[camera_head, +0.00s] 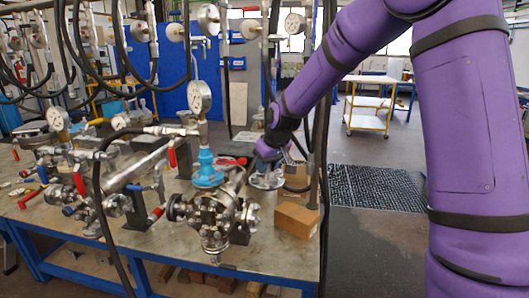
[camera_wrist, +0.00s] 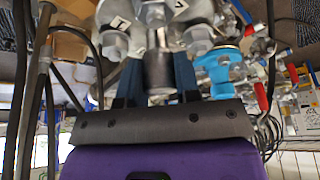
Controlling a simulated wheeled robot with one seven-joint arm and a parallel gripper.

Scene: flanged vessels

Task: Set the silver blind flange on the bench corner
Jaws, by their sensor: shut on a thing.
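The silver blind flange (camera_head: 267,181) is a round metal disc near the bench's right end in the head view. My gripper (camera_head: 270,160) is above it, partly hidden by my own wrist. In the wrist view my gripper (camera_wrist: 155,80) has its two dark blue fingers on either side of a metal stub at the middle of the flange (camera_wrist: 158,45), with shiny bolts around it. The gripper is shut on it. I cannot tell whether the flange touches the bench (camera_head: 180,245) under it.
A cardboard box (camera_head: 297,220) stands at the bench's right edge, close to the flange. A flanged metal vessel (camera_head: 215,222) and a blue fitting (camera_head: 207,168) with a gauge (camera_head: 199,97) stand to the left. Black hoses and a post hang near the right edge.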

